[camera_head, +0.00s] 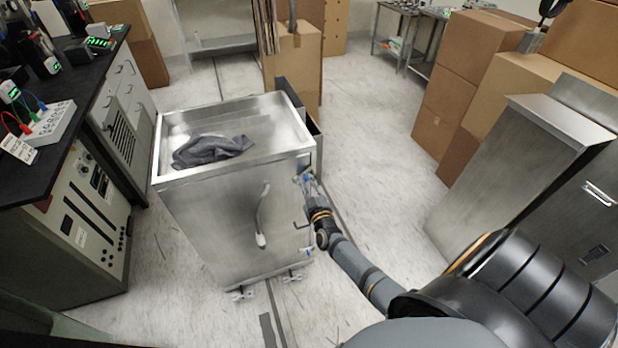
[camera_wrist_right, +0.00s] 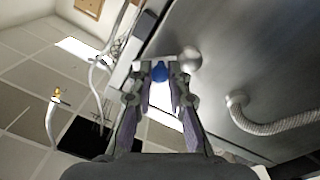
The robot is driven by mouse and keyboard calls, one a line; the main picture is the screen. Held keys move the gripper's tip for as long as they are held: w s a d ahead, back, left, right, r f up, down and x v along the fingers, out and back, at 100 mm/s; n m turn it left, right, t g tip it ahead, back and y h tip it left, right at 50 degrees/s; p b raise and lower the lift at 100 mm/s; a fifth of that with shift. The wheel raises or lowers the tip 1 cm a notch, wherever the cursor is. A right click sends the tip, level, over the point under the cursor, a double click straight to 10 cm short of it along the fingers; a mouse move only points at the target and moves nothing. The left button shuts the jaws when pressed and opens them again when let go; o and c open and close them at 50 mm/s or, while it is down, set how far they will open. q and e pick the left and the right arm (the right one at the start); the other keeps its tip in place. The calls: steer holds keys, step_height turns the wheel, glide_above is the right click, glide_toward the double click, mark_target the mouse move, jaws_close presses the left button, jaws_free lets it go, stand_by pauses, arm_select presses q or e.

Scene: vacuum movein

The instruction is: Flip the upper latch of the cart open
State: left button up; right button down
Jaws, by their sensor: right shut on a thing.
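The steel cart (camera_head: 215,225) stands left of centre in the head view, with its open top tray toward me. It also fills the upper right of the right wrist view (camera_wrist_right: 240,60). The upper latch, with a blue tip (camera_wrist_right: 160,71), is between the fingertips in the wrist view. My right gripper (camera_head: 305,180) is shut on this latch at the cart's upper right edge; it also shows in the wrist view (camera_wrist_right: 160,78). In the head view the gripper mostly hides the latch. A lower blue-tipped latch (camera_head: 306,251) sits farther down the same edge. My left gripper is out of view.
A dark cloth (camera_head: 212,150) lies in the cart's tray. A hose-like handle (camera_head: 262,215) is on the cart's front. A bench with instruments (camera_head: 40,130) stands left, cardboard boxes (camera_head: 440,90) and a steel cabinet (camera_head: 510,150) right. Floor between cart and boxes is clear.

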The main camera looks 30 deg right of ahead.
steer(key=n+p, duration=0.1)
steer(key=n, duration=0.1)
steer(key=a+r+n+p, duration=0.1)
steer(key=n+p, duration=0.1)
steer(key=shift+w+r+n, duration=0.15)
steer(key=shift+n, duration=0.25)
steer(key=n, duration=0.1)
steer(key=n+p, duration=0.1)
steer(key=shift+w+a+n, duration=0.1)
steer(key=shift+a+n, duration=0.25)
steer(key=shift+n, duration=0.05)
steer(key=shift+w+a+n+y+p, duration=0.15)
steer(key=shift+a+n+p, duration=0.1)
steer(key=shift+n, duration=0.5)
steer(key=shift+s+a+n+y+p, duration=0.15)
steer(key=shift+n+p, duration=0.1)
steer(key=shift+n, duration=0.5)
steer(key=shift+w+t, duration=0.1)
steer(key=shift+t, duration=0.2)
steer(key=c, duration=1.3)
jaws_free()
